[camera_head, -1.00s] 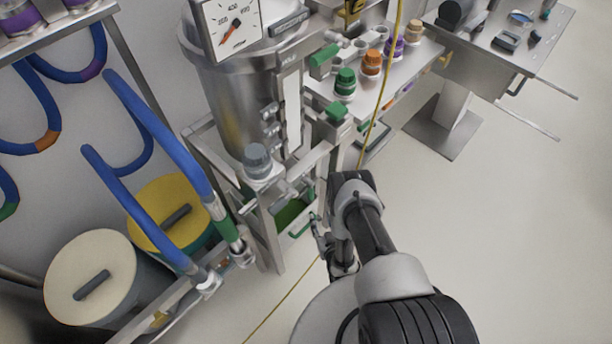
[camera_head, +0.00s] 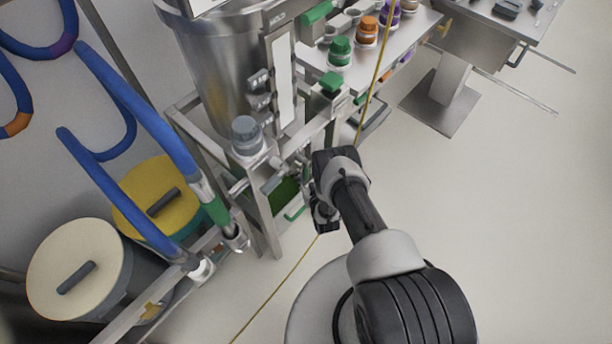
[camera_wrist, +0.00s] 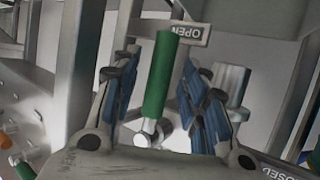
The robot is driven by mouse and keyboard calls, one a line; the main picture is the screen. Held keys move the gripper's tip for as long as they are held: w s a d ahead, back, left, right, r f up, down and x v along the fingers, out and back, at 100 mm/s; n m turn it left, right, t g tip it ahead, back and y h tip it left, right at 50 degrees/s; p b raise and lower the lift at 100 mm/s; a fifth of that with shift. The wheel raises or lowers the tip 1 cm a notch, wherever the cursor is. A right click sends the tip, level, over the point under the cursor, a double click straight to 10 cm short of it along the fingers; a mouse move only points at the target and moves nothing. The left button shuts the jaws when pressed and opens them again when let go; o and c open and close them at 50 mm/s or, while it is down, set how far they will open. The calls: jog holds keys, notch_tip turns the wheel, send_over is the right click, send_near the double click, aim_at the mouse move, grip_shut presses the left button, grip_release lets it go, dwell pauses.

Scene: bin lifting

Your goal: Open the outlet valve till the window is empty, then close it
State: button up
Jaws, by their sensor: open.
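The green valve handle (camera_wrist: 162,75) stands upright in the wrist view, with a round metal pivot at its lower end. My gripper (camera_wrist: 163,105) is open, with one blue-padded finger on each side of the handle. No firm contact with the handle shows. An upside-down OPEN plate (camera_wrist: 186,30) is just beyond the handle's upper end; a CLOSED plate (camera_wrist: 290,172) is at the lower right. In the head view, the tall window (camera_head: 285,85) on the tank (camera_head: 215,70) looks pale; its level cannot be read. My gripper (camera_head: 324,216) is low beside the tank frame, fingers largely hidden.
Blue hoses (camera_head: 130,195) and two lidded drums, cream (camera_head: 78,268) and yellow (camera_head: 157,200), stand at the left. A bench (camera_head: 405,45) with coloured-capped bottles is behind. A yellow cable (camera_head: 270,296) crosses near my gripper. The floor at the right is clear.

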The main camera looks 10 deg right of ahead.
jog(key=shift+x, duration=1.05)
grip_shut()
